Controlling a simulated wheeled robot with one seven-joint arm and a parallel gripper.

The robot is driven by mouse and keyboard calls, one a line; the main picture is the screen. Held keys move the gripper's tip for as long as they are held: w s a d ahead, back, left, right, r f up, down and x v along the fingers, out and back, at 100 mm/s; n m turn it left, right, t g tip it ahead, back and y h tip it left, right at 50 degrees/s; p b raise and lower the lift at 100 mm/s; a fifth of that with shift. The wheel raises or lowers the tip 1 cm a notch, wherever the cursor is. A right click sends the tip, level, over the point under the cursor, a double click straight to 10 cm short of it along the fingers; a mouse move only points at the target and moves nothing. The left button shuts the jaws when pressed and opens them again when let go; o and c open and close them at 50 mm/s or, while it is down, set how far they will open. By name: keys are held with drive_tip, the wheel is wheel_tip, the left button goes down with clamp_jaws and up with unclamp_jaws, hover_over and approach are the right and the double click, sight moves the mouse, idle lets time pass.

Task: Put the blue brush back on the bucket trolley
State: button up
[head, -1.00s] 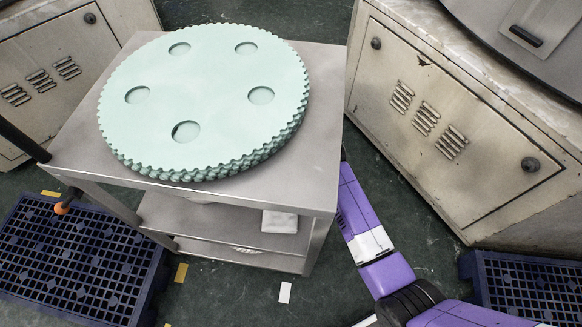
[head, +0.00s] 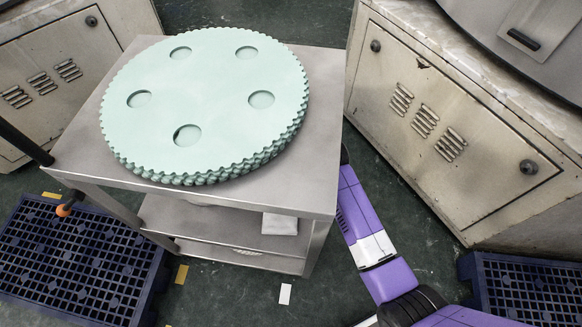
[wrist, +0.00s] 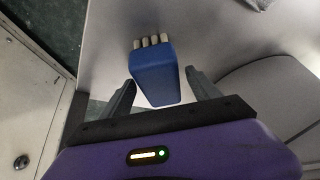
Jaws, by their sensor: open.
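In the wrist view the blue brush (wrist: 155,78), a blue block with several pale bristle tufts at its far end, shows against a grey surface (wrist: 215,35). My gripper (wrist: 155,95) is open, with one finger on each side of the brush's near part. I cannot tell whether the fingers touch it. In the head view my purple arm runs to the right side of the steel table, and the gripper and brush are hidden there. I cannot make out a bucket trolley in either view.
A steel table (head: 75,145) with lower shelves (head: 215,225) carries stacked green toothed discs (head: 215,100). A white cloth (head: 280,223) lies on a shelf. Machine cabinets stand at left (head: 50,75) and right (head: 440,120). Blue grid pallets lie on the floor at left (head: 85,255) and right (head: 520,290).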

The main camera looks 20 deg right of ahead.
drive_tip(key=s, duration=0.4)
drive_tip(key=s+d+p, duration=0.1)
drive_tip(key=s, duration=0.2)
drive_tip(key=s+d+p, duration=0.1)
drive_tip(key=s, duration=0.3)
drive_tip(key=shift+s+d, duration=0.2)
drive_tip(key=shift+s, duration=0.15)
drive_tip(key=shift+f, duration=0.1)
